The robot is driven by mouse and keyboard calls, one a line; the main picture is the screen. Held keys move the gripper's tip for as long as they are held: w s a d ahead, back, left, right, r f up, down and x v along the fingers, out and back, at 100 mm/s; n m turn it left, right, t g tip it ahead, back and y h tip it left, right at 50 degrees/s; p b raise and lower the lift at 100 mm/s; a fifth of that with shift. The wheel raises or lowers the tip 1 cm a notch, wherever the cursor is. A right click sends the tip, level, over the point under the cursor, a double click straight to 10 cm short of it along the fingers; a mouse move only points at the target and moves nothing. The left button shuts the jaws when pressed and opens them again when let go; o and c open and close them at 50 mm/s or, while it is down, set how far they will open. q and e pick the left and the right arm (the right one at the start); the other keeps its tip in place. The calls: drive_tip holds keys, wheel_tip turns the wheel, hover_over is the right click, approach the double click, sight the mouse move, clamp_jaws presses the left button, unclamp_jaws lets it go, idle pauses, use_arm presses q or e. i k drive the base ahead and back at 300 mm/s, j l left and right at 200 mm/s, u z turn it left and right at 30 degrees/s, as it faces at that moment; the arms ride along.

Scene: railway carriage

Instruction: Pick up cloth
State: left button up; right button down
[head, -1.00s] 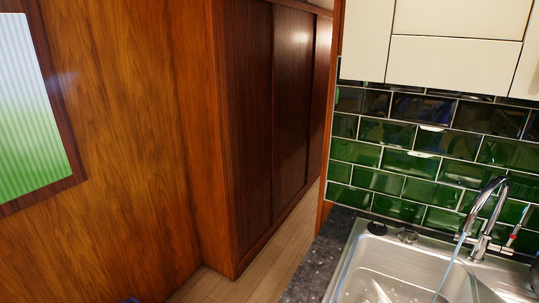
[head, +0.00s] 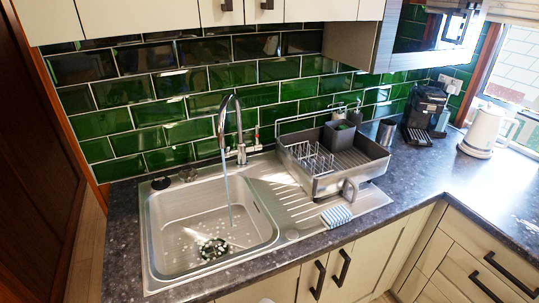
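A small blue-and-white striped cloth (head: 336,215) lies at the front edge of the sink's drainer, just in front of the dish rack (head: 318,185). It looks folded or bunched, and nothing covers it. Neither of my grippers shows in the head view.
A coffee machine (head: 425,112) and a white kettle (head: 483,130) stand at the back right. The right-hand worktop (head: 490,195) is mostly clear.

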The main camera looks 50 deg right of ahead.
sight(336, 217)
drive_tip(key=z, duration=1.25)
